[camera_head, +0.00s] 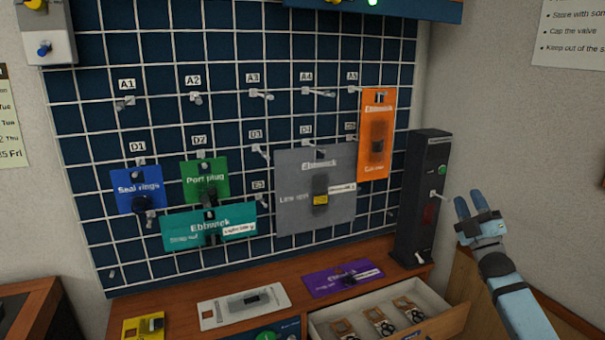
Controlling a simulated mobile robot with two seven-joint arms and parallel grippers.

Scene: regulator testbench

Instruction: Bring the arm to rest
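My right gripper (470,203) is at the right, in front of the grey wall. Its arm comes up from the lower right corner. The two blue fingers point up with a gap between them, and I see nothing held. The black regulator testbench tower (422,200) stands just left of the gripper, with a green button (442,170) and a small pale knob on its side. The fingers look apart from the tower, though the depth is hard to judge. My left gripper is not in view.
A blue pegboard (230,130) holds several hanging packs, including an orange one (376,135) and a grey one (315,190). A wooden bench (185,310) below carries flat packs, including a purple one (343,278). An open drawer (448,318) with several small parts juts out near my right arm.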

